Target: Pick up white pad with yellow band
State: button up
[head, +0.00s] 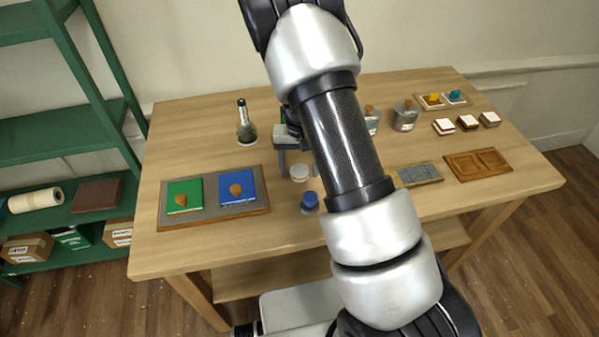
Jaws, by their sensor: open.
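My gripper (297,170) points down over the middle of the table, its two fingers apart and empty. A small white round piece (299,174) shows at the fingertips; I cannot tell whether it lies between them or just beyond. No yellow band can be made out on it. Three small white-topped blocks stand in a row at the right: a left one (443,126), a middle one (467,122) and a right one (489,118). Their sides look brown or dark, and I cannot tell whether any band is yellow. My arm hides the table's centre right.
On the wooden table (400,228), a grey tray (166,216) holds green and blue pads. Green shelves are left.

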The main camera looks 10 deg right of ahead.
aim_at(300, 169)
jog(key=c, duration=1.1)
notch_tip(300, 169, up, 10)
jog(key=shift+r, duration=0.1)
jog(key=shift+c, duration=0.2)
jog(key=o, duration=0.5)
jog(key=shift+c, duration=0.2)
jog(key=c, duration=0.4)
